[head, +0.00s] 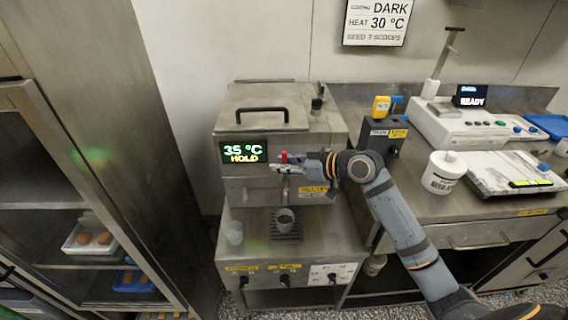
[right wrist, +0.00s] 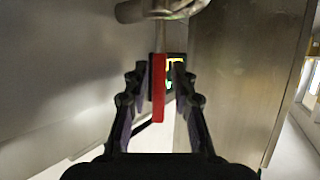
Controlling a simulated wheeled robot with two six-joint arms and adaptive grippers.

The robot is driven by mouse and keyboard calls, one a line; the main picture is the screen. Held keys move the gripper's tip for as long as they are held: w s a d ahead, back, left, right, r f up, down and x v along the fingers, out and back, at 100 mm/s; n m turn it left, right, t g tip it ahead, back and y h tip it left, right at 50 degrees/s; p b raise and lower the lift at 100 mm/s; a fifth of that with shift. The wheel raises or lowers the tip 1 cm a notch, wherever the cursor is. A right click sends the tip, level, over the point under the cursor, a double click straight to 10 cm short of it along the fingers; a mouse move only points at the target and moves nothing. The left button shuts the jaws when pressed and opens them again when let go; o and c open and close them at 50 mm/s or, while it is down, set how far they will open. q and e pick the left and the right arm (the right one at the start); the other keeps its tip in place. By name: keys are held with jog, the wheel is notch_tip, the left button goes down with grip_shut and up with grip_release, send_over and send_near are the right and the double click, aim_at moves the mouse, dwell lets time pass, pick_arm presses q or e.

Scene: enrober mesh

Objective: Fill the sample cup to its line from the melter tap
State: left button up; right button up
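The melter (head: 265,125) is a steel box with a lid, and its display reads 35 °C HOLD. The red tap lever (head: 284,157) is on its front; it also shows in the right wrist view (right wrist: 158,95). My right gripper (head: 300,164) is at the lever. In the right wrist view its fingers (right wrist: 160,85) stand on either side of the lever, with a gap visible on the right. A cup (head: 285,220) with dark contents stands on the drip grate below the tap; its fill line cannot be made out. My left gripper is out of view.
A pale, clear cup (head: 233,232) stands left of the grate. A white tub (head: 443,173), a dark box (head: 384,138) and a machine reading READY (head: 465,120) are on the right counter. A steel rack (head: 75,150) with trays stands at the left.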

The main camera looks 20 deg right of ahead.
jog(key=shift+o, duration=0.2)
jog(key=shift+r, duration=0.1)
notch_tip(320, 180, up, 10)
jog(key=shift+f, duration=0.1)
dwell(0.6)
